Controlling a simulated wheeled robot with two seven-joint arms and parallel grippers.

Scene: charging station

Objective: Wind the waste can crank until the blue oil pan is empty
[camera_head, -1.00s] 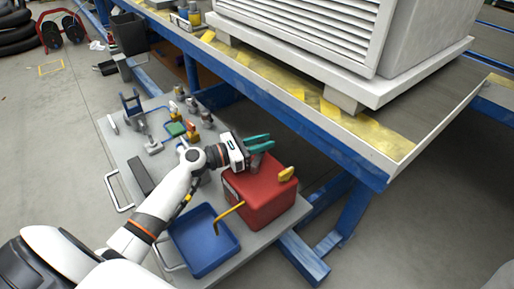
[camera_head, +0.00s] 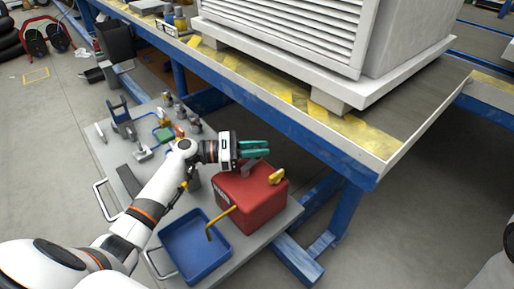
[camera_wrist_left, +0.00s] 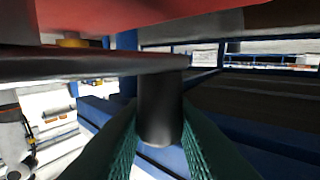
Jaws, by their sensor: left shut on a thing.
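The red waste can (camera_head: 252,199) stands on a grey cart, with a yellow cap on top. A bent yellow tube runs from the can down over the blue oil pan (camera_head: 194,247) beside it. I cannot tell how much oil is in the pan. My left gripper (camera_head: 254,149), with green fingers, is above the can top, shut on the crank handle. In the left wrist view the dark upright crank handle (camera_wrist_left: 160,110) is between the fingers, and the grey crank arm (camera_wrist_left: 90,64) extends left from it. My right gripper is out of view.
The grey cart (camera_head: 272,233) also carries several small tools and fittings at its far end. A blue-framed bench (camera_head: 300,122) with a large white louvred unit (camera_head: 290,35) stands close to the right of the cart. Open floor lies at the right.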

